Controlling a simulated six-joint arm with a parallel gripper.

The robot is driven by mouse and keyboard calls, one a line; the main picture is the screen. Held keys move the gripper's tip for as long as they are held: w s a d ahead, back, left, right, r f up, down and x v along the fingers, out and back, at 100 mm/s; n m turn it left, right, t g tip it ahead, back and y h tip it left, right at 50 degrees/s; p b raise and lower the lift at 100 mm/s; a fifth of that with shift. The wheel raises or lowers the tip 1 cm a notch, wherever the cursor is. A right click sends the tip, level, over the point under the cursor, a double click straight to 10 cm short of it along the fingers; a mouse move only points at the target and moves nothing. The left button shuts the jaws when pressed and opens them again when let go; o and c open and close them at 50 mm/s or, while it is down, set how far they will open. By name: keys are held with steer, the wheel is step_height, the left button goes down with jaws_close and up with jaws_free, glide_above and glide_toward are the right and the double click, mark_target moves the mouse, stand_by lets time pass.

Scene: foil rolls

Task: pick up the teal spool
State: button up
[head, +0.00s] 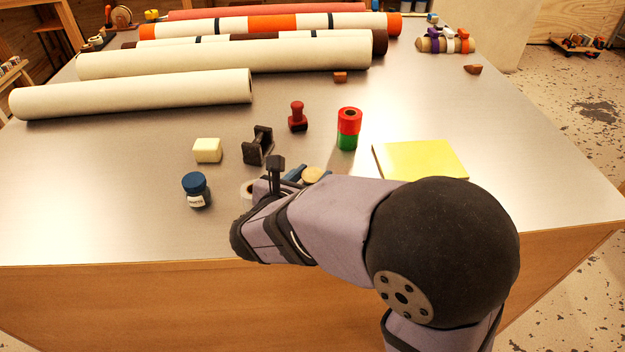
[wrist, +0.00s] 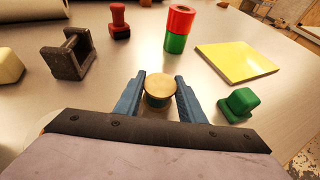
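The teal spool (wrist: 159,90) has a tan round top and a darker teal body below. It stands upright between the two blue fingers of my gripper (wrist: 158,80) in the wrist view. The fingers are apart, one on each side of it, with what look like narrow gaps. In the head view the spool's tan top (head: 313,174) shows just behind my arm, beside the blue fingers of my gripper (head: 302,173). My arm hides its lower part there.
Near the spool are a green block (wrist: 238,104), a yellow pad (head: 420,160), a red-and-green stack (head: 348,128), a red stamp (head: 298,117), a black bracket (head: 257,146), a cream block (head: 207,150) and a blue jar (head: 196,189). Long rolls (head: 140,95) lie behind.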

mark_target(313, 175)
step_height(313, 175, up, 10)
steer(key=shift+r+p, duration=0.1)
steer(key=shift+p, duration=0.55)
steer(key=shift+d, duration=0.1)
